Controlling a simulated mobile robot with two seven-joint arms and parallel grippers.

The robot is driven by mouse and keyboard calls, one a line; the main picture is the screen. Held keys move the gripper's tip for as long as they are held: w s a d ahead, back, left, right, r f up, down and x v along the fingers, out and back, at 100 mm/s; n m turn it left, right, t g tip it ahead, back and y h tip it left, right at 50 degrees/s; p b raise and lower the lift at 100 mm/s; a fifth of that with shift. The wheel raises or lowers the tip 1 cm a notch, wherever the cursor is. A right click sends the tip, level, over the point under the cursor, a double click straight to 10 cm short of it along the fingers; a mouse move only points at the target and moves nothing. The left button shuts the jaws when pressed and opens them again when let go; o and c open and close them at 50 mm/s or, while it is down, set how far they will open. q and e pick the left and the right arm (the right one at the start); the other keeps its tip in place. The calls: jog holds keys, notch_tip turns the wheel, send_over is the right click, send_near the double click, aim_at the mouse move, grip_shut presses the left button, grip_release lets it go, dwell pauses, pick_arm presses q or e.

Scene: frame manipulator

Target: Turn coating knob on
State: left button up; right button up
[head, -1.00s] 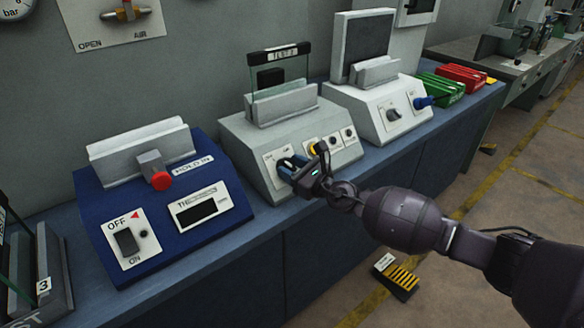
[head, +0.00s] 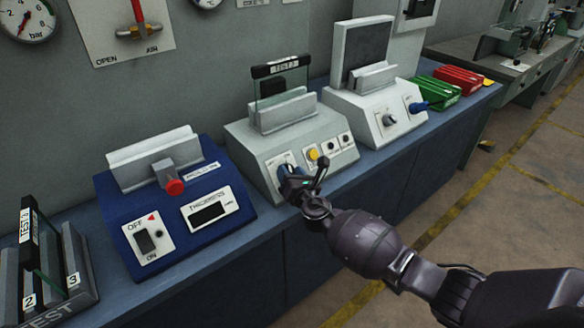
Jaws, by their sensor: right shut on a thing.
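The middle grey machine (head: 340,163) stands on the bench and holds a framed glass pane marked TEST (head: 280,95) upright in its top slot. A blue knob (head: 284,170) is on the white plate at the left of its sloped front; I take it as the coating knob. My right gripper (head: 290,181) is shut on this knob, reaching it from the front right. The gripper hides part of the knob and plate, so I cannot read the label or the knob's setting. My left gripper is not in view.
Right of the knob are a yellow button (head: 313,155) and black buttons. A blue machine (head: 185,210) with a red button stands left, a white machine (head: 375,117) right. A rack (head: 50,285) is at lower left, green (head: 437,93) and red (head: 462,79) trays at far right.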

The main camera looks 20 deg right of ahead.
jog(key=m+h, duration=0.1)
jog(key=m+p, duration=0.1)
jog(key=shift+a+r+m+g+h, duration=0.2)
jog(key=shift+m+g+h, duration=0.1)
jog(key=shift+h, duration=0.1)
jog(key=shift+m+h+p, duration=0.6)
jog(key=shift+m, duration=0.4)
jog(key=shift+m+g+h+p, duration=0.4)
jog(key=shift+m+g, duration=0.1)
jog(key=shift+m, duration=0.3)
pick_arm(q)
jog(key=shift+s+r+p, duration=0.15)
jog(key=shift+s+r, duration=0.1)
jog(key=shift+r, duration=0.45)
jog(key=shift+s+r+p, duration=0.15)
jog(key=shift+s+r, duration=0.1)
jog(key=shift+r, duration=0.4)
pick_arm(e)
jog(key=shift+m+g+h, duration=0.3)
jog(key=shift+m+h, duration=0.1)
jog(key=shift+m, duration=0.4)
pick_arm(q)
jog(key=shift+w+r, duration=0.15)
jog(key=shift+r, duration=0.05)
pick_arm(e)
jog(key=o, duration=0.9)
jog(key=shift+f, duration=0.1)
